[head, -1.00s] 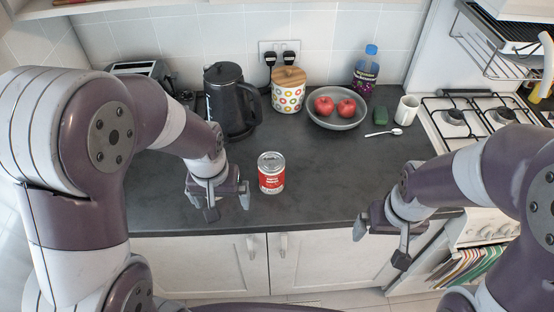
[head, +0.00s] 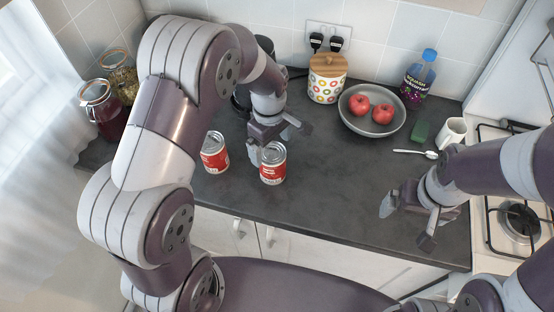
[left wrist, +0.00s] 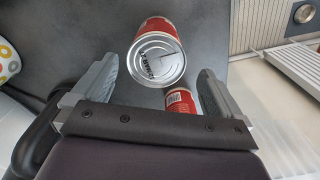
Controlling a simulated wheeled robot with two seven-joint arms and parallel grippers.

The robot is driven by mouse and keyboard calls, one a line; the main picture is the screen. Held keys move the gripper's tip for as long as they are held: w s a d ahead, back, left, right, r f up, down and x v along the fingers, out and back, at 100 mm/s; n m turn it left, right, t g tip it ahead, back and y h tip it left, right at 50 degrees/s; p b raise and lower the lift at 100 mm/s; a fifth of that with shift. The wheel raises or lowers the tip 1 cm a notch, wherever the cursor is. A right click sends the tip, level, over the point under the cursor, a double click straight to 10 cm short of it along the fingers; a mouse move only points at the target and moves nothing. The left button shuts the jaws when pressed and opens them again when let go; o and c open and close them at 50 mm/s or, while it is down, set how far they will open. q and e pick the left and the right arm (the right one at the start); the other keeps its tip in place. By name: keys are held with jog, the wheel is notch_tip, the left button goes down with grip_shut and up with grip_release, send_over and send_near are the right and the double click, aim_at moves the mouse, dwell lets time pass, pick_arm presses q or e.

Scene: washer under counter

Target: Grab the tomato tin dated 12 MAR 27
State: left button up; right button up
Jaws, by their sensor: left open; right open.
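Two red-labelled tins stand upright on the dark counter. In the head view the left tin (head: 215,155) is beside my left arm, and the right tin (head: 273,166) is just below my left gripper (head: 279,140). In the left wrist view my left gripper (left wrist: 157,82) is open. One tin's silver lid (left wrist: 157,60) shows beyond and between its fingers, with dark print too small to read surely. Another tin (left wrist: 181,100) is partly hidden behind the gripper near the right finger. My right gripper (head: 407,222) is open and empty over the counter's right part.
Behind are a patterned jar (head: 326,85), a bowl (head: 372,133) of red apples, a purple bottle (head: 418,78), a green sponge (head: 419,132), a spoon (head: 415,153) and a mug (head: 452,131). The kettle is mostly hidden by my left arm. Glass jars (head: 102,112) stand far left. The middle counter is clear.

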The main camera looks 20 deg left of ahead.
aim_at(272, 152)
pick_arm(q)
jog(key=shift+w+d+f+p, duration=0.15)
jog(key=shift+d+f+p, duration=0.1)
jog(key=shift+f, duration=0.25)
jog(key=shift+w+d+f+p, duration=0.1)
jog(key=shift+f+p, duration=0.1)
jog(key=shift+f, duration=0.3)
jog(key=f, duration=0.2)
jog(key=a+f+p, duration=0.1)
jog(key=f, duration=0.1)
jog(key=shift+s, duration=0.1)
jog(key=shift+d+f, duration=0.1)
jog(key=shift+f, duration=0.1)
jog(key=shift+d, duration=0.15)
jog(key=shift+c, duration=0.9)
jog(key=c, duration=1)
jog(key=shift+r, duration=0.1)
jog(key=shift+c, duration=0.7)
pick_arm(e)
notch_tip(272, 152, up, 2)
jog(key=shift+r, duration=0.1)
